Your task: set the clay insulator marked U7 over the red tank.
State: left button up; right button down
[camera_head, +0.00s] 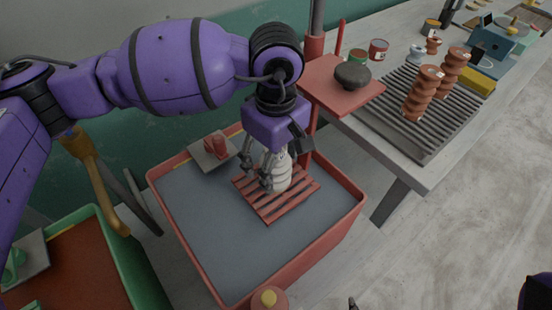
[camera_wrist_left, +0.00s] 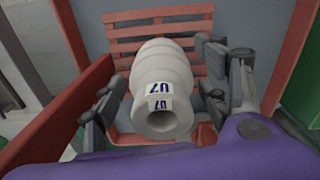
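The pale clay insulator (camera_head: 280,174), with a U7 label (camera_wrist_left: 159,88), stands on a red slatted rack (camera_head: 270,209) over the red tank (camera_head: 184,231). The wrist view looks down at its near end, which has a round hole. My left gripper (camera_head: 264,171) reaches down around the insulator. Its fingers are on both sides, spread, with a gap visible on the right side in the wrist view. I see no firm contact. Only a small dark tip (camera_head: 352,303), perhaps of my right gripper, shows at the bottom edge; its state cannot be made out.
A red stand (camera_head: 342,97) with a dark bowl (camera_head: 352,75) rises behind the tank. A table on the right has a grey slatted rack (camera_head: 408,120) with brown ribbed insulators (camera_head: 423,93). A green tub (camera_head: 121,256) stands at left. A small plate with a red piece (camera_head: 214,146) sits at the tank's back rim.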

pick_arm(q)
notch_tip(320, 180, up, 12)
jog(key=shift+r, duration=0.2)
dwell(0.5)
